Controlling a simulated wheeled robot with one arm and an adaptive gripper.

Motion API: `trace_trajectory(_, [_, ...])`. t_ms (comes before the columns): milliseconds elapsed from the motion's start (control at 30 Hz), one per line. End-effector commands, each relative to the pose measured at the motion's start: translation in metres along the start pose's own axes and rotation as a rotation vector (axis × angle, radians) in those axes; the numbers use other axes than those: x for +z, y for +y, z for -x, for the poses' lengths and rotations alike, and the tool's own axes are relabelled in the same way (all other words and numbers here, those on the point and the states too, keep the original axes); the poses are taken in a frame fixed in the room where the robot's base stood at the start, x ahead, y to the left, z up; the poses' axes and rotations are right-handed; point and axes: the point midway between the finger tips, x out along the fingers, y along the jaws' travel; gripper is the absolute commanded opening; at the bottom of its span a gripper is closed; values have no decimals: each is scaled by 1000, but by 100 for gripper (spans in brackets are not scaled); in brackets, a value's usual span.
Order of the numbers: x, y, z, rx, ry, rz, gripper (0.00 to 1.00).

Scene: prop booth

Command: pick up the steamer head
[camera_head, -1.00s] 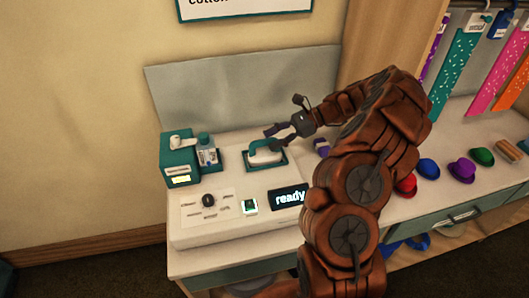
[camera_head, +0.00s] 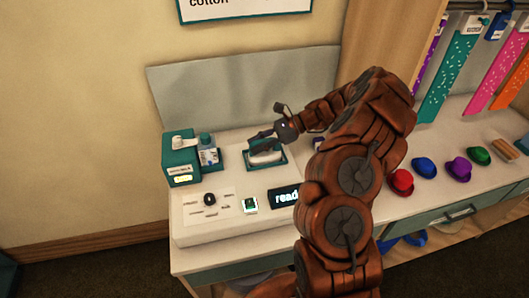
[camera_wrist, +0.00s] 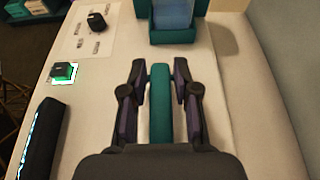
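The steamer head (camera_head: 265,158) sits in a teal-edged rest on the white console, its pale body showing in the head view. In the wrist view its teal handle (camera_wrist: 160,115) runs lengthwise between the two fingers. My gripper (camera_head: 262,141) is over the steamer head, and its fingers (camera_wrist: 160,68) are open on either side of the handle. Narrow gaps show between the handle and both fingers. The underside of the steamer head is hidden.
A teal box (camera_head: 180,160) and a blue bottle (camera_head: 207,152) stand left of the steamer head. A dial (camera_head: 209,199), a green-lit switch (camera_head: 250,205) and a "ready" display (camera_head: 284,197) lie in front. Several coloured hats, including a red one (camera_head: 401,182), are at right.

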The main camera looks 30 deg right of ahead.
Motion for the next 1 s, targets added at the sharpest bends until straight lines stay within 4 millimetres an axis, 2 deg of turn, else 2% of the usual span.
trace_trajectory(33, [0,0,0,0,0,0,22])
trace_trajectory(200, [0,0,0,0,0,0,4])
trace_trajectory(267, [0,0,0,0,0,0,0])
trace_trajectory(833, [1,0,0,0,0,0,0])
trace_trajectory(1000, [9,0,4,-1,-1,2,0])
